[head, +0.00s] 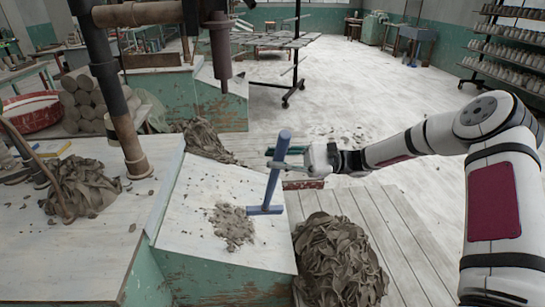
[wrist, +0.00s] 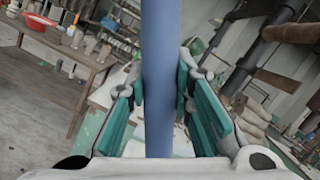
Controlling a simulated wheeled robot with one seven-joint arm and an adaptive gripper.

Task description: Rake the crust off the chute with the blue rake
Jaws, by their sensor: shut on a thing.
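The blue rake (head: 273,175) is held tilted over the chute, its handle up and its flat head at the bottom. My gripper (head: 290,152) is shut on the rake's handle; in the wrist view the handle (wrist: 158,80) runs between the teal finger pads. The rake head (head: 265,210) is at the right side of the chute's pale sloping top (head: 203,185), at or just above the surface; I cannot tell if it touches. The grey-brown crust (head: 232,226) lies as a crumbly patch on the chute, just left of the rake head.
A large heap of clay trimmings (head: 338,262) lies on the floor boards right of the chute. More trimmings sit on the bench (head: 85,245) at left, beside an upright pipe (head: 128,145). A wheeled rack (head: 285,45) stands behind.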

